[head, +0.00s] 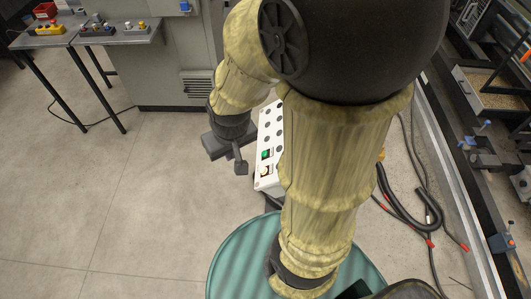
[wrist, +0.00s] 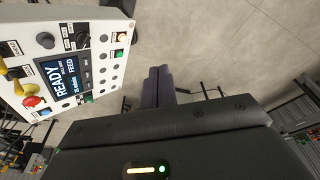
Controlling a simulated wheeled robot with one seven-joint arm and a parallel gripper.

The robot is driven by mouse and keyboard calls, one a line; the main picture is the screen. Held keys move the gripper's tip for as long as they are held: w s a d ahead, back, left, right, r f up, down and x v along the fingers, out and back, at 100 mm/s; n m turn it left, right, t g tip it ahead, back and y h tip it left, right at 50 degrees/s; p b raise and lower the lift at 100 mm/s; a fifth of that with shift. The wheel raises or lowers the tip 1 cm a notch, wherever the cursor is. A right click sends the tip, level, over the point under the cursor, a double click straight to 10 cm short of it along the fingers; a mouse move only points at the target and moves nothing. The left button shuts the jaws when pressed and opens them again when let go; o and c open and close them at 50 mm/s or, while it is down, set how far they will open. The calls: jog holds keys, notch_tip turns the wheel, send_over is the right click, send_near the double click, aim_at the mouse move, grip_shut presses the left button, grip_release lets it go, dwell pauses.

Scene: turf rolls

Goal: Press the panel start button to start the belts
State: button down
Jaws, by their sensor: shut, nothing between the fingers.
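The white control panel (head: 261,140) stands behind my arm in the head view, partly hidden by it. In the wrist view the panel (wrist: 72,22) fills the upper left, with a screen (wrist: 62,75) showing READY and FEED. Near its right end are a green button (wrist: 119,53) and a lit whitish button (wrist: 121,37). The green button (head: 267,154) also shows in the head view. The small labels are unreadable, so I cannot tell which button is start. My gripper (head: 241,167) is shut and empty, left of the panel. Its fingers (wrist: 160,86) are together and apart from the panel.
A red knob (wrist: 31,101), dark rotary knobs and a yellow-handled switch are also on the panel. A green round drum top (head: 232,257) is below my arm. Black hoses (head: 410,205) and a machine rail lie right.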

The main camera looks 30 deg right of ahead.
aim_at(264, 154)
jog(key=w+d+f+n+t+h+b, duration=0.1)
jog(key=w+d+f+n+b, duration=0.15)
jog(key=w+f, duration=1.1)
jog(key=w+d+f+n+t+h+b, duration=0.1)
jog(key=w+d+f+n+h+b, duration=0.1)
jog(key=w+d+f+n+h, duration=0.3)
jog(key=w+d+f+h, duration=0.1)
jog(key=d+f+h, duration=0.1)
jog(key=d+f, duration=0.2)
notch_tip(264, 154, down, 2)
jog(key=shift+w+f+t+h+b, duration=0.1)
jog(key=shift+w+t+h+b, duration=0.1)
jog(key=shift+t+h+b, duration=0.15)
jog(key=shift+d+f, duration=0.1)
jog(key=shift+f, duration=0.05)
jog(key=shift+s+d+f+b, duration=0.65)
jog(key=shift+f+b, duration=0.45)
jog(key=shift+b, duration=0.9)
jog(key=shift+s+d+f+b, duration=0.4)
jog(key=shift+d+f+b, duration=0.6)
jog(key=shift+b, duration=1)
jog(key=shift+s+d+f+b, duration=0.6)
jog(key=shift+f+b, duration=0.55)
jog(key=shift+b, duration=0.85)
